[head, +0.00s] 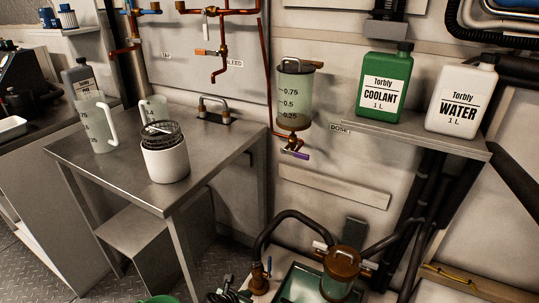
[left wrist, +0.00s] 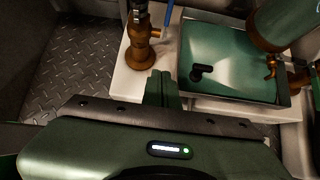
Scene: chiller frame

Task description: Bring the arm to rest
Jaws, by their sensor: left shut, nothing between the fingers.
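My left gripper (left wrist: 162,88) shows in the left wrist view as two dark green fingers closed together, with nothing between them. It is in front of a white base with a brass fitting (left wrist: 140,50) and a green-topped metal tray (left wrist: 228,60); I cannot tell the exact gap. In the head view only a small green piece, which looks like part of my left arm, shows at the bottom edge; the fingers cannot be made out there. My right gripper is not in view.
A steel table (head: 84,150) holds a jug (head: 98,125) and a white canister (head: 166,163). A shelf (head: 409,136) bears the coolant bottle (head: 384,85) and the water bottle (head: 461,97). A dosing vessel (head: 293,97) hangs on the wall. Hoses and a brass pump (head: 340,265) stand low down.

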